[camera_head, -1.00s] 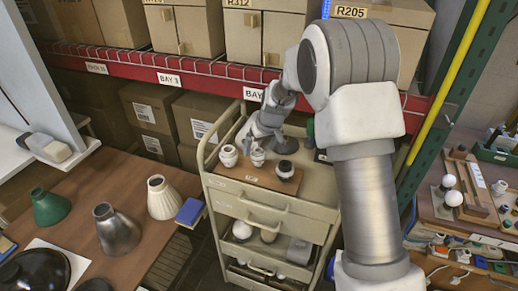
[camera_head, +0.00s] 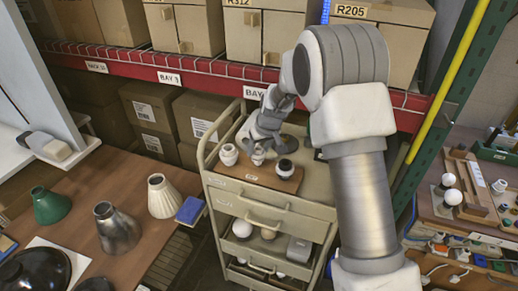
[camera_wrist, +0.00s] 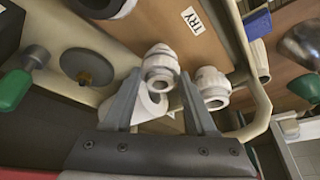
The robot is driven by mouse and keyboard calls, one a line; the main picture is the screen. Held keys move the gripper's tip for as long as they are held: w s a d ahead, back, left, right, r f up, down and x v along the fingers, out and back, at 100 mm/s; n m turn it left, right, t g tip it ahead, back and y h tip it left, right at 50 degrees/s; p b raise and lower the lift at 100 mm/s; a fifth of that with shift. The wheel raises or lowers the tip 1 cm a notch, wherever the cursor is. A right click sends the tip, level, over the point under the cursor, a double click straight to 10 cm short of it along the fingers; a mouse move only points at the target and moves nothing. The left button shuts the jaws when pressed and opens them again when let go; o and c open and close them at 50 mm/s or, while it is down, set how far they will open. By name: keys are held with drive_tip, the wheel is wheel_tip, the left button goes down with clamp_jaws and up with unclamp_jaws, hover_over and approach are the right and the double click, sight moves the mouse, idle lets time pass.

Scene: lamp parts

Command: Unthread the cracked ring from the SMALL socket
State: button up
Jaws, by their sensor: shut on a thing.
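Three lamp sockets stand in a row on a brown board (camera_head: 232,183) on top of the cart. The middle, smallest-looking socket (camera_wrist: 160,63) is white with a ribbed body and stands between my fingers. My gripper (camera_head: 258,158) reaches down over it; in the wrist view my gripper (camera_wrist: 160,78) is shut on its ring. A pale flared piece (camera_wrist: 150,106) shows between the fingers; its join to the socket is unclear. A white socket (camera_head: 229,155) stands to the left, and a dark-topped one (camera_head: 285,168) to the right. I cannot make out a crack.
The left socket also shows close beside my finger in the wrist view (camera_wrist: 212,87). A dark round disc (camera_head: 286,144) lies behind the sockets. The cart's rail (camera_head: 213,135) rises at the left. Shades stand on the left table, including a cream one (camera_head: 163,197).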

drive_tip(key=o, duration=0.6)
clamp_jaws()
drive_tip(key=shift+f+b, duration=0.1)
drive_tip(key=shift+b, duration=0.25)
drive_tip(key=shift+n+y+b, duration=0.3)
drive_tip(key=shift+n+b, duration=0.35)
drive_tip(key=shift+n, duration=0.15)
drive_tip(key=n+b, duration=0.1)
drive_tip(key=n, duration=0.1)
drive_tip(key=n+g+y+b, duration=0.1)
drive_tip(key=shift+w+d+n, duration=0.15)
drive_tip(key=shift+n, duration=0.25)
drive_tip(key=shift+r+n+g, duration=0.2)
drive_tip(key=shift+n+g, duration=0.2)
drive_tip(key=shift+n, duration=0.4)
